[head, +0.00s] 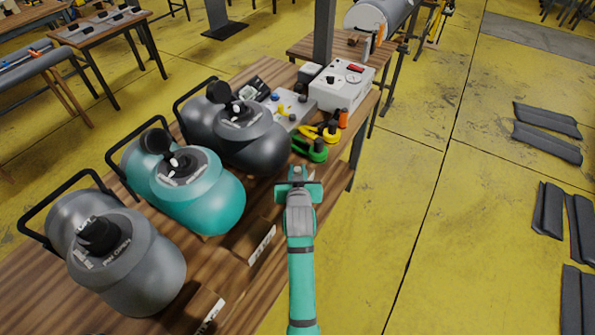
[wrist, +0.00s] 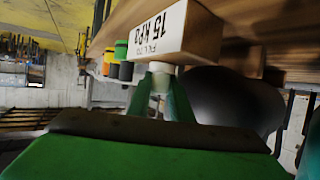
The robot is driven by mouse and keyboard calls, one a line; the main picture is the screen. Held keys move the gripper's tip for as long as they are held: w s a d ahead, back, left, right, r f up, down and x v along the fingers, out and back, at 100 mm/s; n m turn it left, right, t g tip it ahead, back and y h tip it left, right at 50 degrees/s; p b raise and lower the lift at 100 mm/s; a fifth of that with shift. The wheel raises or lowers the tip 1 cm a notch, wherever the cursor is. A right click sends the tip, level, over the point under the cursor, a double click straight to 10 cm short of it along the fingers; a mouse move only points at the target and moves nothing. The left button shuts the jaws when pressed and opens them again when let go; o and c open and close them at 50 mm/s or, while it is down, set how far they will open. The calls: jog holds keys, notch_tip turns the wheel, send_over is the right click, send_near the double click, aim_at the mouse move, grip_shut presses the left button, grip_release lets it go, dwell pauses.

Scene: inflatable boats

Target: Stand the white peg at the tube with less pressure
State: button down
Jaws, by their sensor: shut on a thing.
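That block has a white label (wrist: 160,30), upside down, which seems to read 15 kPa. Three fat tube pieces stand on the bench: grey (head: 140,262), teal (head: 215,205) and dark grey (head: 262,143). Each has a black round gauge on top; the dials are not readable. A dark rounded body (wrist: 238,100) shows behind the peg.
Labelled wooden blocks (head: 262,242) stand along the front of the wooden bench. Green and yellow round tools (head: 312,150), an orange item (head: 343,117) and a grey-white box (head: 340,90) sit at its far end. The yellow floor to the right is open, with dark pads (head: 547,208).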

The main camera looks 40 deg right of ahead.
jog(key=shift+f, duration=0.1)
jog(key=c, duration=1.6)
grip_release()
jog(key=v, duration=1.2)
jog(key=shift+r, duration=0.25)
